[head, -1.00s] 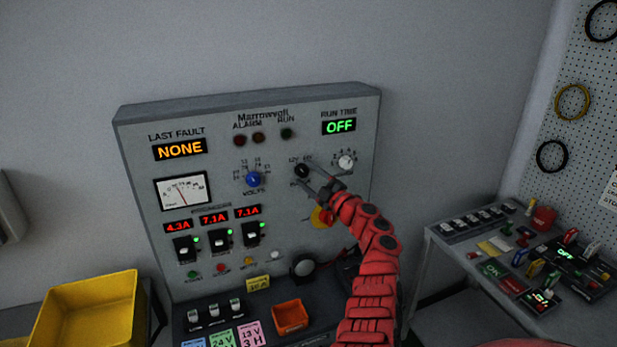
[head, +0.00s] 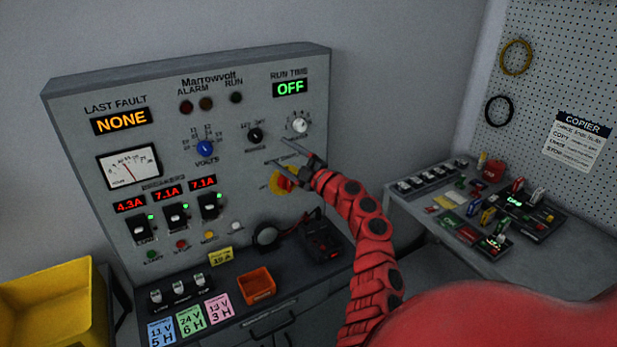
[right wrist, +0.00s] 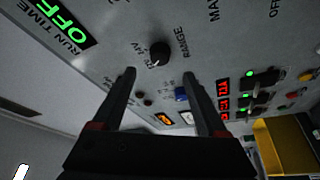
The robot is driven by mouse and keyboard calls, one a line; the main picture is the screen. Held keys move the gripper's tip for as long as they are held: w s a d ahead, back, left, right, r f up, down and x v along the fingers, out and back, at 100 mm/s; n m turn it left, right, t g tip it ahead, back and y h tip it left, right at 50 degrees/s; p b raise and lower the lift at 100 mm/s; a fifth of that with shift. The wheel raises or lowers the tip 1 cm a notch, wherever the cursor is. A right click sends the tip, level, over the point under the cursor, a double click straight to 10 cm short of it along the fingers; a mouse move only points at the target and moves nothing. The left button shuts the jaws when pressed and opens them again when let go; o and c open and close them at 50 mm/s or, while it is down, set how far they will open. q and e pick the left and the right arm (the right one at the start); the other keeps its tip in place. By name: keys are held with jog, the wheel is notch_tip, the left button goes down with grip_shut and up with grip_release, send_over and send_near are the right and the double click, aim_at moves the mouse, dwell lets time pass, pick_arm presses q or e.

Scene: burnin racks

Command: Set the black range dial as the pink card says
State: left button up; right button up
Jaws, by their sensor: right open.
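The black range dial (head: 255,135) sits on the grey panel between the blue volts knob and the white run-time knob. It also shows in the right wrist view (right wrist: 160,53), just beyond my fingertips; I cannot surely read its setting. The pink card (head: 220,308) reads 13 V 3 H and lies on the ledge below the panel, right of a green and a blue card. My right gripper (head: 278,152) is open and empty, to the lower right of the dial and apart from it. In the wrist view its fingers (right wrist: 159,77) are spread wide. My left gripper is out of view.
The blue volts knob (head: 205,148) and white run-time knob (head: 299,125) flank the dial. A red-and-yellow switch (head: 284,182) is close below my gripper. An orange tray (head: 257,285) and a black meter (head: 320,240) stand on the ledge. A yellow bin (head: 55,300) stands at left.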

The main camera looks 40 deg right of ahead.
jog(key=a+b+v, duration=0.1)
jog(key=v, duration=0.7)
jog(key=shift+s+d+b, duration=0.3)
jog(key=shift+s+d, duration=0.1)
jog(key=shift+d, duration=0.05)
jog(key=shift+f, duration=0.15)
